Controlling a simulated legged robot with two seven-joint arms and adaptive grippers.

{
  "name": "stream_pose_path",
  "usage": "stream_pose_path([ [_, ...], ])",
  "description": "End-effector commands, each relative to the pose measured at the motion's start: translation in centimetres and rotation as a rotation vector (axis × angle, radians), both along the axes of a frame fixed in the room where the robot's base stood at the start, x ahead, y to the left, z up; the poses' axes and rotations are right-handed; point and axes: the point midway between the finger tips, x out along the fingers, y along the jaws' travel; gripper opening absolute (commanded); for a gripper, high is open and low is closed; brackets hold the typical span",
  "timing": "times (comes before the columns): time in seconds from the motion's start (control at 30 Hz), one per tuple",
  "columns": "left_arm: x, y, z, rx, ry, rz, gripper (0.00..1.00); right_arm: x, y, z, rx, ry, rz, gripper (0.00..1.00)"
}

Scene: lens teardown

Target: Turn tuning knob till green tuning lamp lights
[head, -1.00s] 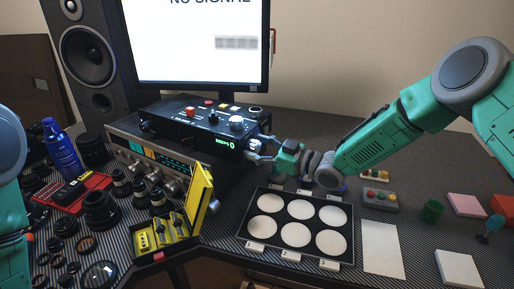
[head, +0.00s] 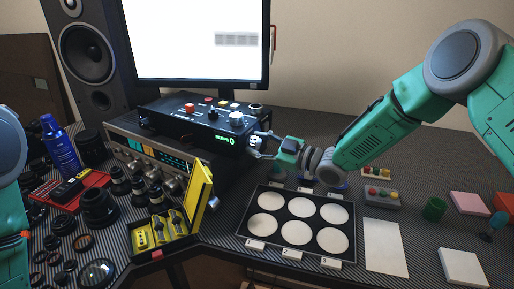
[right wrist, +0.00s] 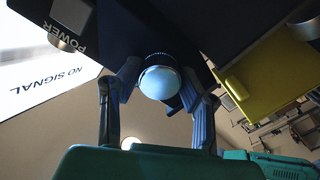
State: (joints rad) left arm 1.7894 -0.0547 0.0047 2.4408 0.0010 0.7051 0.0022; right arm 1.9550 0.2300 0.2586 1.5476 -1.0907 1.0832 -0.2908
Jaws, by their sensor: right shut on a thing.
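The black control box (head: 180,126) stands on the tuner unit (head: 118,141) below the monitor. A pale, round-ended knob (right wrist: 160,80) sticks out from the dark box face in the right wrist view. My right gripper (head: 262,144) is at the right end of the box, its two fingers shut on this knob from both sides. In the head view the fingers mostly hide the knob. A green readout (head: 225,139) glows on the box front. I cannot pick out a separate lit green tuning lamp. My left arm shows only at the left edge; its gripper is out of view.
The monitor (head: 195,45) is behind the box. An open yellow case (head: 200,190) and loose lenses (head: 100,208) lie at the left and front. A black tray (head: 353,222) with white discs lies below my right arm. Small coloured items lie at the right.

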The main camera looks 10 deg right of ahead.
Motion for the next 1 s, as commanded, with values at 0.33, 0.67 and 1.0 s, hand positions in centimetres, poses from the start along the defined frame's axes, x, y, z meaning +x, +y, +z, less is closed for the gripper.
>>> stream_pose_path([
  [0.33, -0.01, 0.0, -1.13, 0.0, 0.0, 0.0, 0.46, 0.01, -0.02, -0.09, -0.113, -0.13, -0.001, 0.04],
  [0.67, -0.02, 0.0, -1.27, 0.0, 0.0, 0.0, 0.46, -0.02, 0.01, -0.07, -0.139, -0.159, 0.0, 0.04],
  [1.0, -0.02, 0.0, -1.26, 0.0, 0.0, 0.0, 0.46, -0.04, 0.02, -0.07, -0.138, -0.158, 0.001, 0.53],
])
